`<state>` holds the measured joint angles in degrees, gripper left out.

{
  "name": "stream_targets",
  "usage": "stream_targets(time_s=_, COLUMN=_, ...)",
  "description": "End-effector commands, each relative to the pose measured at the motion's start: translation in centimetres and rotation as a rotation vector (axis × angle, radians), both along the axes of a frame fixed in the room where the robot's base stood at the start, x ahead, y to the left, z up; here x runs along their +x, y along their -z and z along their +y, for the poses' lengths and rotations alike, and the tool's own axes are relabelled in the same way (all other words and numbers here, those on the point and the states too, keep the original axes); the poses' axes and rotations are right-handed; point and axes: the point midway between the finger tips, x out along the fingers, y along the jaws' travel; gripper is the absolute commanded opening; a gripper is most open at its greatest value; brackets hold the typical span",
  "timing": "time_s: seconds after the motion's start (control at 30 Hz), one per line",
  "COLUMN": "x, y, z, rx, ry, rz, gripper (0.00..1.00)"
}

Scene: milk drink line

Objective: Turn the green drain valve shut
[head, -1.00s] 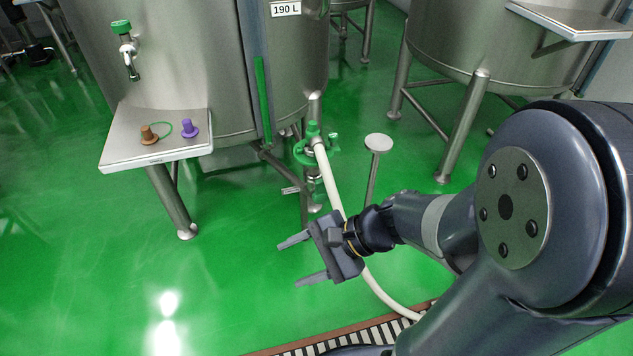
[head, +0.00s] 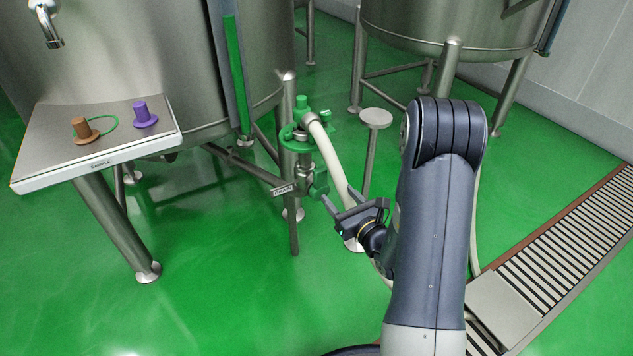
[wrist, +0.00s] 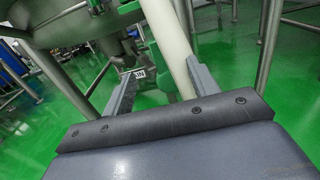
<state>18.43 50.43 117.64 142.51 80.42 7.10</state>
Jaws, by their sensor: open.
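The green drain valve is on the pipework under the left tank. A green valve body (head: 318,183) sits low on it beside a small label plate (head: 283,190); I cannot read the label surely. A green fitting (head: 297,137) with green knobs is just above, where a white hose (head: 330,155) joins. My gripper (head: 337,195) is open and empty, just right of and below the lower green body, apart from it. In the wrist view, the label plate (wrist: 138,74) and green valve part (wrist: 166,82) show between the fingers of my gripper (wrist: 162,68); the hose (wrist: 172,45) partly hides the valve.
A round-topped post (head: 375,117) stands right of the valve. Tank legs surround it. A floor grating (head: 560,240) runs at right.

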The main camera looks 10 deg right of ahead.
Motion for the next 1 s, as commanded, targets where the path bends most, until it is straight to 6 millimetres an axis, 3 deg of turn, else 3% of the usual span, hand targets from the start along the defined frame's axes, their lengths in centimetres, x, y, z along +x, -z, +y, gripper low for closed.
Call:
stream_targets(time_s=0.17, x=1.5, y=0.2, z=0.3, rx=0.002, ry=0.007, rz=-0.003, gripper=0.56)
stream_targets(time_s=0.6, x=8.8, y=0.3, z=2.7, rx=0.002, ry=0.006, rz=-0.003, gripper=0.56)
stream_targets(time_s=0.8, x=10.2, y=0.1, z=3.1, rx=0.003, ry=0.008, rz=-0.001, gripper=0.56)
stream_targets(time_s=1.0, x=10.3, y=0.1, z=3.2, rx=0.003, ry=0.008, rz=0.000, gripper=0.56)
